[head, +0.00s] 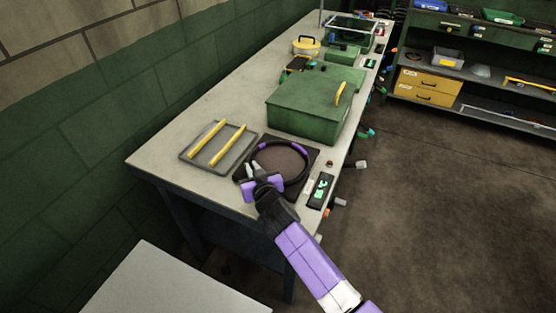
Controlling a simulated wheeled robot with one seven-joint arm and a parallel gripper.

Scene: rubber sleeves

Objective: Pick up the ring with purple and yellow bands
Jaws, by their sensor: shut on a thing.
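The ring (302,149) is a large dark hoop with purple bands on its far side; I cannot make out a yellow band. It is over a dark square mat (314,147) near the front end of the workbench. My gripper (252,168) is at the ring's left front side, shut on the ring's rim. My wrist hides the near left part of the ring. I cannot tell whether the ring touches the mat or is slightly raised.
A grey tray (183,153) with two yellow bars lies left of the ring on the workbench (160,140). A green box (305,108) with a yellow handle stands just behind. A small black device (320,190) lies right, near the bench edge. A shelf (480,80) stands far right.

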